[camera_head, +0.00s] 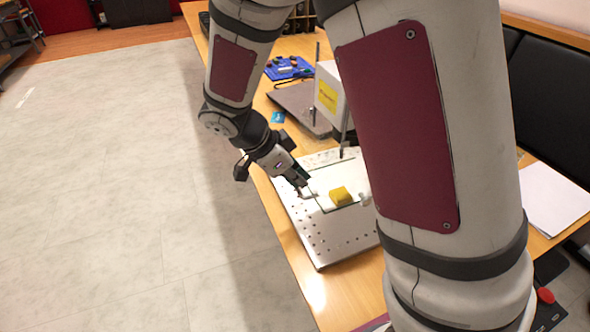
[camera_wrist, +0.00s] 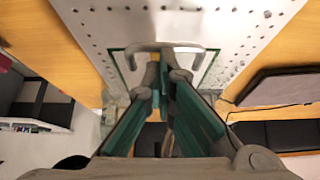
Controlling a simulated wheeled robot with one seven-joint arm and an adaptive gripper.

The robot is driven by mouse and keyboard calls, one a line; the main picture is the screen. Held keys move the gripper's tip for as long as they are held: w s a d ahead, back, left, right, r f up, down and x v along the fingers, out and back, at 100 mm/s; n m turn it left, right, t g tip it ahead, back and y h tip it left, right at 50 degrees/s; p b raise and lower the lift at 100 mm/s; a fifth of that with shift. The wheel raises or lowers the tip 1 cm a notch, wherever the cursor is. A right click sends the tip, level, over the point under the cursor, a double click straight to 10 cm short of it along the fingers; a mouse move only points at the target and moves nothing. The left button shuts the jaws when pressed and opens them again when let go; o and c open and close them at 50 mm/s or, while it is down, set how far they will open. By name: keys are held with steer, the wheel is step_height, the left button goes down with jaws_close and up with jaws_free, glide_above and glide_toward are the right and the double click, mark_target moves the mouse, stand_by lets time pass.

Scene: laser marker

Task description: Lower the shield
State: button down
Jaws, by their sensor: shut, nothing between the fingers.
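The shield is a clear panel with green-tinted edges; in the wrist view its edge (camera_wrist: 120,66) shows behind my fingers. A grey U-shaped handle (camera_wrist: 140,48) stands on it, right at the fingertips. My gripper (camera_wrist: 162,66) is shut and empty, its tips close to the handle; whether they touch cannot be told. In the head view my gripper (camera_head: 302,188) is at the left edge of the shield area (camera_head: 319,188), beside a yellow block (camera_head: 341,196). My arm hides the right part of the shield, and its exact tilt is unclear.
A perforated metal plate (camera_head: 318,246) lies on the wooden table (camera_head: 339,303). A white box with a yellow label (camera_head: 328,97) and thin upright posts (camera_head: 317,55) stand behind. A blue item (camera_head: 288,68) lies at the back. Open floor (camera_head: 110,190) is at left.

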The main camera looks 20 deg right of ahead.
mark_target(299, 189)
steer(key=shift+f+b, duration=1.05)
steer(key=shift+f, duration=0.5)
